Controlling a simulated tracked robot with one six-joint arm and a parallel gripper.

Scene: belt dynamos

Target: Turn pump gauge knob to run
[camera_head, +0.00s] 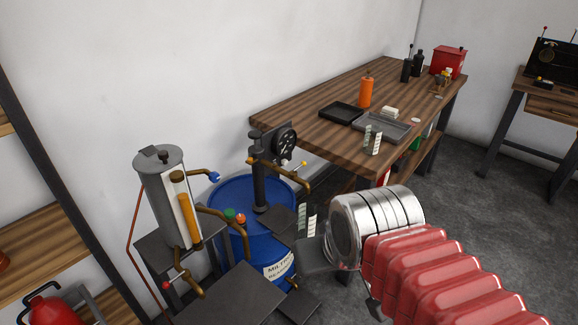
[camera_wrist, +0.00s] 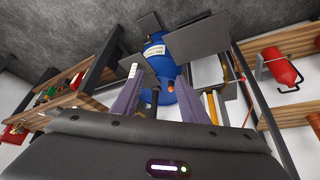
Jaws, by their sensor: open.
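The dial's setting is too small to read. My gripper (camera_wrist: 157,80) is open, with its two fingers apart and nothing seen held between them. In the wrist view, the blue drum (camera_wrist: 172,52) and part of the dark post lie beyond the fingers; the gauge face cannot be made out. In the head view, my silver wrist and red sleeve are to the lower right of the gauge.
Shelves (camera_head: 40,240) stand at left. Grey floor is open at right.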

